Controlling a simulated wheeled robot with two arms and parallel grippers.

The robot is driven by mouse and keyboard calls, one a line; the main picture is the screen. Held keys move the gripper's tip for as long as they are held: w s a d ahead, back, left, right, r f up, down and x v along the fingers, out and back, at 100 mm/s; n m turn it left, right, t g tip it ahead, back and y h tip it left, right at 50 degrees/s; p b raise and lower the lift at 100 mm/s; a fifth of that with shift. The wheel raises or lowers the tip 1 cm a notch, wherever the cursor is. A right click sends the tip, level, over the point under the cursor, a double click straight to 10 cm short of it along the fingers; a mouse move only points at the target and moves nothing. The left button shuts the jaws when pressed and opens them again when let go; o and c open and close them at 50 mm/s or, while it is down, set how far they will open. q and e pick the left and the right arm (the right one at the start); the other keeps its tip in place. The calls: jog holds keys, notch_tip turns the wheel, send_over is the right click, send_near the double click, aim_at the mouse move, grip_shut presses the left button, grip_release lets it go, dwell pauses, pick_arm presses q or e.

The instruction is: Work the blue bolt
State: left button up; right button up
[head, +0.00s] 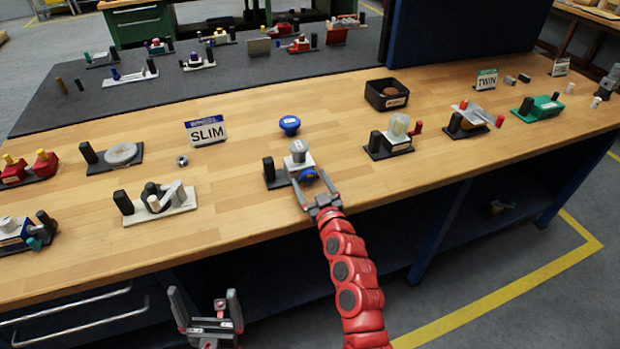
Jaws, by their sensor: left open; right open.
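A small device with a grey-white block and a grey round top (298,150) stands on a dark base with a black post (269,170), near the table's front edge. A blue round part (308,176), likely the blue bolt, shows on its front side. My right gripper (308,184) is open with its fingers on either side of the blue part; contact cannot be made out. Another blue knob-like piece (290,123) stands on the table behind the device. My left gripper (206,308) is open and empty, low in front of the table.
A white lever device (156,200) and a nut (182,161) are to the left, by the SLIM sign (206,131). A glass-domed device (396,135) and a black bin (387,94) are to the right. Bare wood (235,205) lies left of my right gripper.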

jog(key=shift+w+a, duration=0.1)
jog(key=shift+w, duration=0.25)
jog(key=shift+c, duration=0.2)
grip_shut()
jog(key=shift+f+m+b, duration=0.2)
jog(key=shift+m+b, duration=0.4)
jog(key=shift+m, duration=0.1)
jog(key=shift+m+b, duration=0.3)
jog(key=shift+m, duration=0.3)
jog(key=shift+r+m, duration=0.1)
jog(key=shift+m, duration=0.7)
jog(key=shift+o, duration=0.2)
grip_release()
jog(key=shift+r, duration=0.1)
